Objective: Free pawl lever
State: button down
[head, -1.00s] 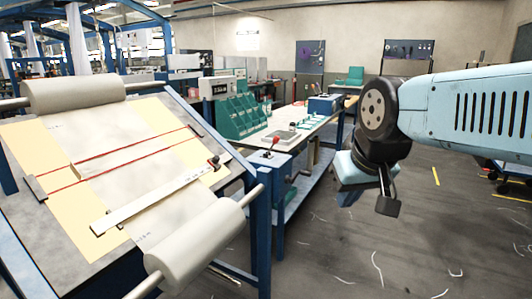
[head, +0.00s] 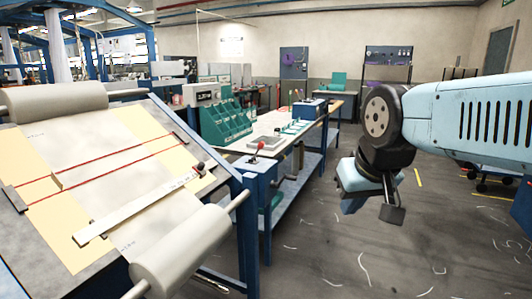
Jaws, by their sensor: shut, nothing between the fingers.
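A sloped table (head: 60,140) with red cords, a pale ruler bar (head: 135,208) and two rollers fills the left. The floor (head: 330,255) at front right is open, with scattered thread scraps.

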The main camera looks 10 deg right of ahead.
aim_at(260, 145)
jog(key=z, duration=0.05)
jog(key=i, duration=0.9)
jog(key=u, duration=0.1)
